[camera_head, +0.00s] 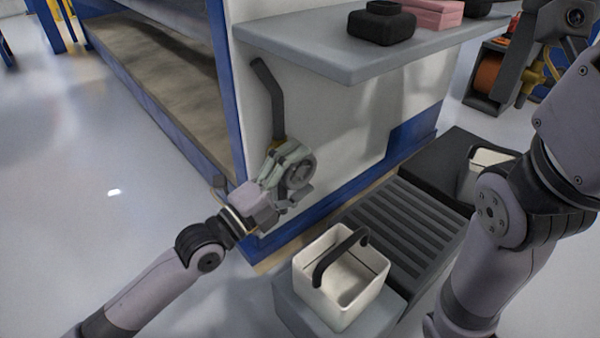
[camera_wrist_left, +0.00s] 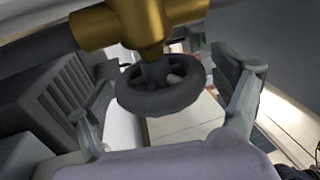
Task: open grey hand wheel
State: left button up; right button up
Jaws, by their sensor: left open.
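The grey hand wheel (camera_wrist_left: 160,97) is a dark ring with spokes on a brass valve (camera_wrist_left: 143,27). It shows in the middle of the left wrist view, below the valve body. My left gripper (camera_head: 287,172) is open, with one finger on each side of the wheel in the left wrist view. I cannot tell whether a finger touches the rim. In the head view the gripper is at the lower end of a dark bent pipe (camera_head: 270,95) on the machine's wall and largely hides the valve. My right arm is at the right; its gripper's state is unclear.
A grey shelf (camera_head: 335,60) with black and pink items juts out above and right of my left gripper. A white basket (camera_head: 343,308) with a black handle stands below, beside a dark ribbed conveyor (camera_head: 405,222). The floor at the left is clear.

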pick_arm(q)
jog(key=shift+c, duration=0.3)
jog(key=c, duration=1.1)
jog(key=shift+t+h+p, duration=0.3)
jog(key=shift+p, duration=0.2)
jog(key=shift+f+t+h, duration=0.2)
jog(key=shift+t+h, duration=0.5)
jog(key=shift+r+t+h+b, duration=0.1)
jog(key=shift+t+h+b, duration=0.25)
jog(key=shift+t+h, duration=1.05)
